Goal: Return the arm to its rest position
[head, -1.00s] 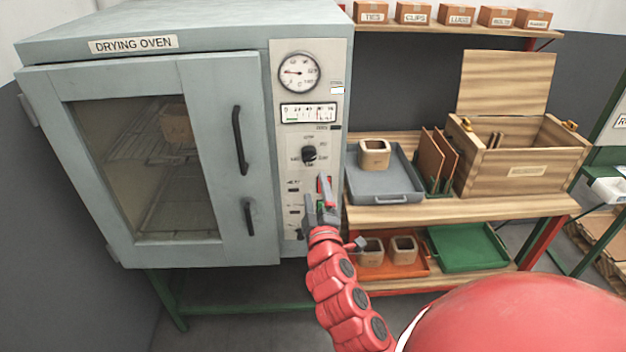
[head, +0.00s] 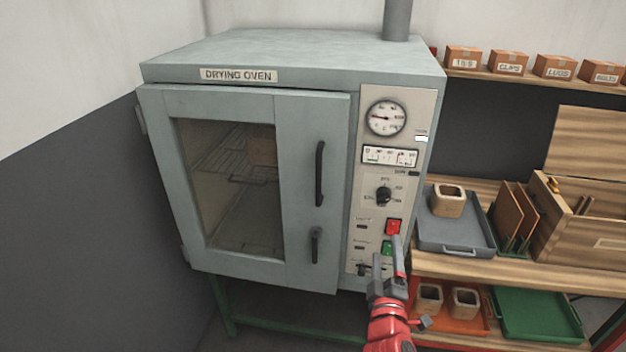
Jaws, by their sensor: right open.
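My right gripper (head: 381,268) is open and empty in the head view. It is in front of the lower control panel of the drying oven (head: 314,85), close to the green button (head: 387,247) and below the red button (head: 393,226). I cannot tell whether a fingertip touches the panel. My red right arm (head: 388,328) comes up from the bottom edge. The oven door (head: 230,105) is shut, and a coil shows dimly behind its glass. My left gripper is not in view.
Right of the oven, a wooden shelf (head: 450,262) bears a grey tray (head: 440,237) with a coil (head: 447,200), and a wooden box (head: 549,222). Below are an orange tray (head: 447,319) with two coils and an empty green tray (head: 537,313). Labelled boxes (head: 508,62) line the top shelf.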

